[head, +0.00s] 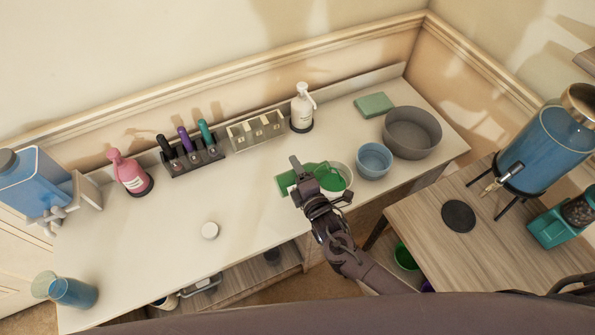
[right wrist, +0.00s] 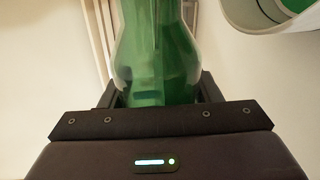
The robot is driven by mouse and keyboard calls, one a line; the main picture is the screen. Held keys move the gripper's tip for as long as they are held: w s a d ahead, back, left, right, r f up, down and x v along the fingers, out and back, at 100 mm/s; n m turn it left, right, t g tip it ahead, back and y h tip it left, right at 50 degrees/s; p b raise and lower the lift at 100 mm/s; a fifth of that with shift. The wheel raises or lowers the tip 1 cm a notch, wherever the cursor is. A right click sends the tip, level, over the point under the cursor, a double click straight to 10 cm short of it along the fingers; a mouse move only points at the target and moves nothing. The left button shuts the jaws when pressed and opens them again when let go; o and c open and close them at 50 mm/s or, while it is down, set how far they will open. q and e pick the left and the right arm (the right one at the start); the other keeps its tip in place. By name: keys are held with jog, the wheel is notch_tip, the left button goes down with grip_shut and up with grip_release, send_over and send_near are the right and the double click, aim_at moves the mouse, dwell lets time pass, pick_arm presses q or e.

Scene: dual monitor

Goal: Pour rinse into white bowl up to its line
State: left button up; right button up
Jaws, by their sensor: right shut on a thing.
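My right gripper (head: 310,182) is shut on a clear green bottle (head: 286,183) above the table's front part. In the right wrist view the bottle (right wrist: 152,50) stands between the jaws, and its top is cut off by the picture's edge. The white bowl (head: 348,173) is just right of the gripper in the head view, partly hidden by it, with green showing inside. In the right wrist view the bowl's rim (right wrist: 232,17) is at the top right, with green inside. The bottle looks tilted toward the bowl; its mouth and the bowl's line cannot be made out. My left gripper is not in view.
A blue bowl (head: 374,158) and a large grey bowl (head: 412,132) stand right of the white bowl. A white pump bottle (head: 302,108), a divided tray (head: 256,131) and a pen rack (head: 191,157) stand at the back.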

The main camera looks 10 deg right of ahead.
jog(key=shift+d+r+m+p, duration=0.1)
jog(key=shift+r+m+p, duration=0.55)
jog(key=shift+r+m, duration=0.05)
dwell(1.8)
jog(key=shift+f, duration=0.1)
